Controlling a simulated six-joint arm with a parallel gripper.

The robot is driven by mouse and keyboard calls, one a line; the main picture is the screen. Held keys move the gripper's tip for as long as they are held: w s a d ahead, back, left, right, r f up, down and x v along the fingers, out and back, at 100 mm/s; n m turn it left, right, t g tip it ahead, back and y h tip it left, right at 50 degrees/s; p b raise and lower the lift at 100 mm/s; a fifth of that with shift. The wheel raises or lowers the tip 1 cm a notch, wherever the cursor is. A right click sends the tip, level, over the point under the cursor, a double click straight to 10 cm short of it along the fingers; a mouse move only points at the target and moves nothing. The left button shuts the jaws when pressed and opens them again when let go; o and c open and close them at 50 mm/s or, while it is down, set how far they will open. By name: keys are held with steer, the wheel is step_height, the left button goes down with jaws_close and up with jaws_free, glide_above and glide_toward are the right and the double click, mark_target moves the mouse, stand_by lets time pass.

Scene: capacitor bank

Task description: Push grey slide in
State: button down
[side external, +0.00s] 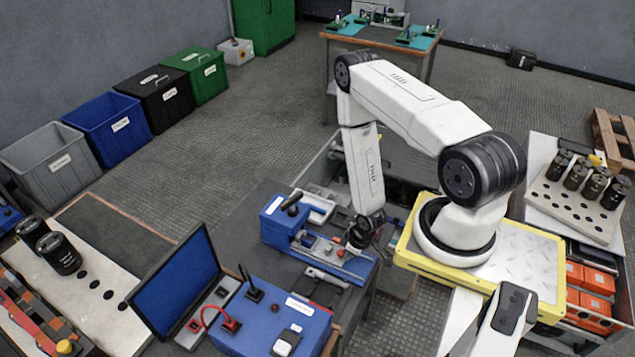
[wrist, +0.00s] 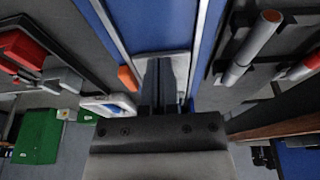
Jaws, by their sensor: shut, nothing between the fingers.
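A blue fixture (side external: 275,222) stands on the grey bench, with a blue block and a black handle at its left end. A light grey piece, which looks like the grey slide (wrist: 183,66), lies between blue surfaces in the wrist view. My gripper (side external: 362,238) points down at the right end of the fixture. In the wrist view its dark, shut fingers (wrist: 164,82) are over or against the grey piece; I cannot tell if they touch. They hold nothing. In the side view my gripper and its shadow hide much of that end.
In the wrist view, a grey rod (wrist: 250,48) stands out at the right and an orange piece (wrist: 127,78) at the left.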

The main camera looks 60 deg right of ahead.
mark_target(331, 252)
steer(key=shift+w, duration=2.45)
steer(key=shift+s, duration=1.6)
steer(key=shift+r, duration=0.15)
steer(key=shift+w+v, duration=0.25)
steer(key=shift+v, duration=0.85)
steer(key=shift+w+v, duration=0.25)
steer(key=shift+v, duration=0.8)
steer(key=shift+w+v, duration=0.3)
steer(key=shift+v, duration=0.8)
steer(key=shift+w+r, duration=0.1)
steer(key=shift+r, duration=0.15)
